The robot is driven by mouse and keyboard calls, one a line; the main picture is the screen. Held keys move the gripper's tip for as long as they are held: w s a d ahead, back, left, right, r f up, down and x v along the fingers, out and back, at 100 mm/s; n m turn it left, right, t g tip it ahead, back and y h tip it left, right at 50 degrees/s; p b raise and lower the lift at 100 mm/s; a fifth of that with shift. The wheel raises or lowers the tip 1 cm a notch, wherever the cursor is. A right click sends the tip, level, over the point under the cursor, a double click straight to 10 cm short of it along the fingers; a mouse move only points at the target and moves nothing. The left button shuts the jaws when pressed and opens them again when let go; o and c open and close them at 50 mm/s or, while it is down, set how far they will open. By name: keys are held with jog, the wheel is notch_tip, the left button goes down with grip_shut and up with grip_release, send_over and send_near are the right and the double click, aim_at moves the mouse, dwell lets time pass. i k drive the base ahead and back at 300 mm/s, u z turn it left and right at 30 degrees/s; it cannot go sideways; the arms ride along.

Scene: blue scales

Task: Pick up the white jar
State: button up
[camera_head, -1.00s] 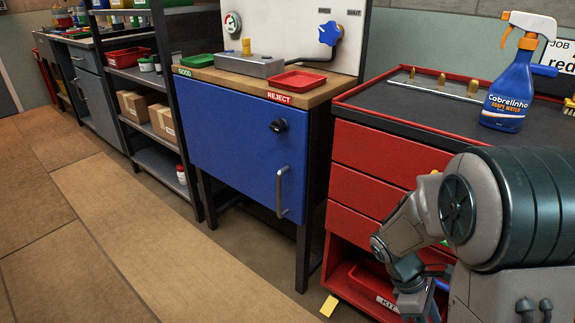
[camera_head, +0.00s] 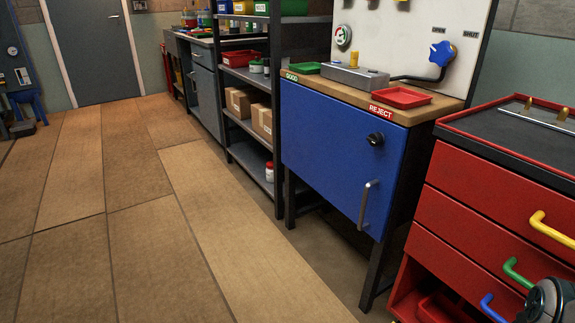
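A small white jar with a red lid (camera_head: 269,174) stands upright on the bottom shelf of the dark shelf rack (camera_head: 245,150), near its right front post. Small white jars with dark green lids (camera_head: 256,67) stand on a higher shelf, beside a red bin. The frames do not tell which jar the task means. My gripper is not in view. Only a rounded part of my arm shows at the bottom right corner, far from the jars.
A blue-doored cabinet (camera_head: 335,150) stands right of the rack, with a green tray (camera_head: 304,68) and a red tray (camera_head: 401,97) on top. A red drawer cabinet (camera_head: 480,215) with protruding handles is close at the right. The floor (camera_head: 130,210) at left is clear.

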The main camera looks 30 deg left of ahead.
aim_at(270, 177)
jog(key=u, duration=2.45)
jog(key=k, duration=0.8)
jog(key=z, duration=1)
jog(key=i, duration=1)
